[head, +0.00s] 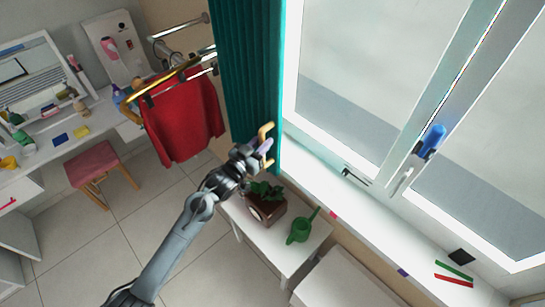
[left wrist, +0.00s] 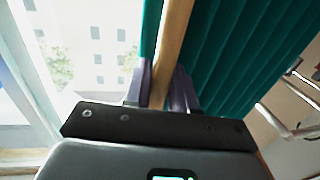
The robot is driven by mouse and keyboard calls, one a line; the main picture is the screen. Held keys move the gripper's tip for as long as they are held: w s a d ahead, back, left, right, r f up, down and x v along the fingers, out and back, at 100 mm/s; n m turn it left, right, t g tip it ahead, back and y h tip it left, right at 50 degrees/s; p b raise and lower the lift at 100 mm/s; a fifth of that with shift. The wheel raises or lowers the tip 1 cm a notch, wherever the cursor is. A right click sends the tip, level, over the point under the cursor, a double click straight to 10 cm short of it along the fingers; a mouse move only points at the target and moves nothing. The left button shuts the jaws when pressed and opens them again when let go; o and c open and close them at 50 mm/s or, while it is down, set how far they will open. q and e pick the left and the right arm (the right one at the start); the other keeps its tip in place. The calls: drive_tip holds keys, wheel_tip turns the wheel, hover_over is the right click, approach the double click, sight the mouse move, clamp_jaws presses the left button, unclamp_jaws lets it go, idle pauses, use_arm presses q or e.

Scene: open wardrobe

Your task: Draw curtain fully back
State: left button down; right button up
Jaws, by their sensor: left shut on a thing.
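The teal curtain (head: 248,75) hangs gathered in folds at the left side of the window in the head view, with the glass to its right uncovered. In the left wrist view, the curtain (left wrist: 240,50) fills the upper right. A wooden handle (head: 266,129) is at the curtain's edge. My left gripper (head: 264,146) is at this handle, low on the curtain. In the left wrist view the handle (left wrist: 174,45) runs between the purple fingers of my left gripper (left wrist: 162,82), which is shut on it. My right gripper is not in view.
A small white table (head: 275,236) below holds a potted plant (head: 268,207) and a green watering can (head: 300,230). A red garment (head: 180,120) hangs on a rack left of the curtain. The windowsill (head: 375,210) has several small items. A pink stool (head: 98,163) stands left.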

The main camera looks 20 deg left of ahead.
use_arm(q)
drive_tip(key=a, duration=0.1)
drive_tip(key=w+a, duration=0.1)
drive_tip(key=a, duration=0.2)
drive_tip(key=shift+w, duration=0.4)
drive_tip(key=shift+f, duration=0.1)
drive_tip(key=c, duration=1.3)
unclamp_jaws()
drive_tip(key=shift+o, duration=1.2)
drive_tip(key=shift+w+a, duration=0.1)
